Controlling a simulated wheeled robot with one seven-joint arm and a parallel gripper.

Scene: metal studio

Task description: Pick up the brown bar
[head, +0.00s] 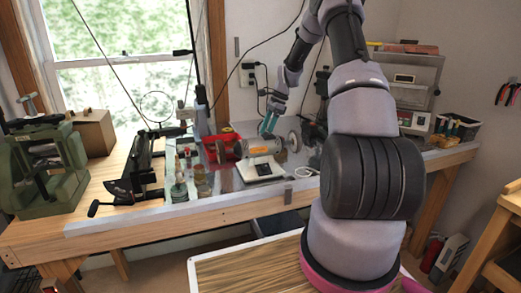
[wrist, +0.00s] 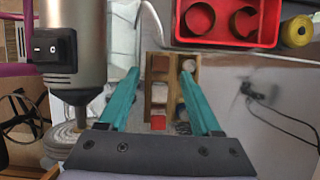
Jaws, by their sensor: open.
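My gripper (head: 269,125) is above the workbench, close to the grinder; its teal fingers also show in the wrist view (wrist: 160,73). The jaws are open. In the wrist view, a brown, wood-coloured frame (wrist: 175,82) with upright bars and crosspieces shows between the fingers. A small red patch shows within its lower part. I cannot tell whether the brown bar is part of this frame or a separate piece. I also cannot tell how far the fingers are from it, and no contact is clear. I cannot pick out the brown bar in the head view.
A red bin (wrist: 228,40) and a yellow roll (wrist: 297,31) lie at the top right. A black cable (wrist: 265,97) is at the right. A green machine (head: 40,160) stands far left.

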